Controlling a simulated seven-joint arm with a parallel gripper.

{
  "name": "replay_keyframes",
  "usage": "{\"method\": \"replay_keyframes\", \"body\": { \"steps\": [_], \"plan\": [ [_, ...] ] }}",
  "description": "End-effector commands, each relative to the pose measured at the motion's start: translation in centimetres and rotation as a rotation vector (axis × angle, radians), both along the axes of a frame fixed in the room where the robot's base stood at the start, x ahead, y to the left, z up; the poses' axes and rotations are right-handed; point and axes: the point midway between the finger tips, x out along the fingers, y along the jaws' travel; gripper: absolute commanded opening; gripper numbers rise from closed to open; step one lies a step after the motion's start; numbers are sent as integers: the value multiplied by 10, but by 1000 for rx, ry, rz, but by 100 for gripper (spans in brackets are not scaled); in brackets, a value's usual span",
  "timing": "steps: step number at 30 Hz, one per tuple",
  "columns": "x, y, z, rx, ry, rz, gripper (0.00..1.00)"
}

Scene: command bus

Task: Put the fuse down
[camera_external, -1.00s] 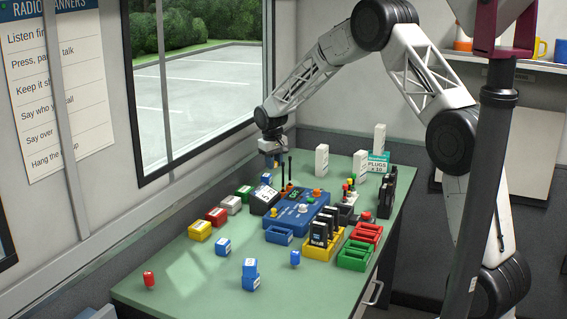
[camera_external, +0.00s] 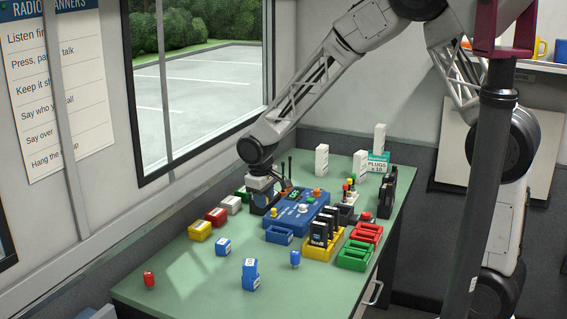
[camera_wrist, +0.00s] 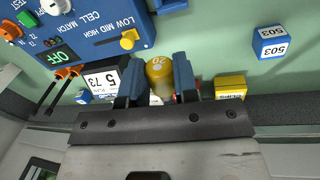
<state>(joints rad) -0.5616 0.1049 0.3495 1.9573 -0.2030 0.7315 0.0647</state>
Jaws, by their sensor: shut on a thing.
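The fuse, a yellow cylinder marked 20 (camera_wrist: 158,72), sits between the two blue fingers of my gripper (camera_wrist: 158,82) in the wrist view. The gripper is shut on it. In the external view my gripper (camera_external: 262,196) is low over the left side of the blue console (camera_external: 297,212), and I cannot make out the fuse there. I cannot tell whether the fuse touches the table. A red cylinder (camera_external: 149,279) and a blue cylinder (camera_external: 295,259) stand apart on the green table (camera_external: 190,285).
Yellow (camera_external: 200,231), red (camera_external: 216,216) and white (camera_external: 231,204) boxes line the window side. Blue blocks (camera_external: 250,274) stand near the front. A yellow rack (camera_external: 322,249) holds black radios beside green (camera_external: 355,255) and red trays (camera_external: 367,234). The front left of the table is mostly clear.

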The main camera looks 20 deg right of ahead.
Motion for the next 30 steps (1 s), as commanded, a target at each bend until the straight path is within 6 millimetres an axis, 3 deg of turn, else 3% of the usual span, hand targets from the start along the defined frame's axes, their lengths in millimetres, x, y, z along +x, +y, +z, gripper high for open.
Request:
{"method": "replay_keyframes", "body": {
  "steps": [1, 6, 12, 18, 30],
  "plan": [
    [-18, 3, 0, -2, -1, 22, 2],
    [-64, 7, -1, -9, -7, 81, 2],
    [-97, 7, -1, -10, -12, 124, 2],
    [-107, 7, -2, -11, -13, 138, 2],
    [-107, 7, -6, -13, -10, 137, 2]
  ]
}}
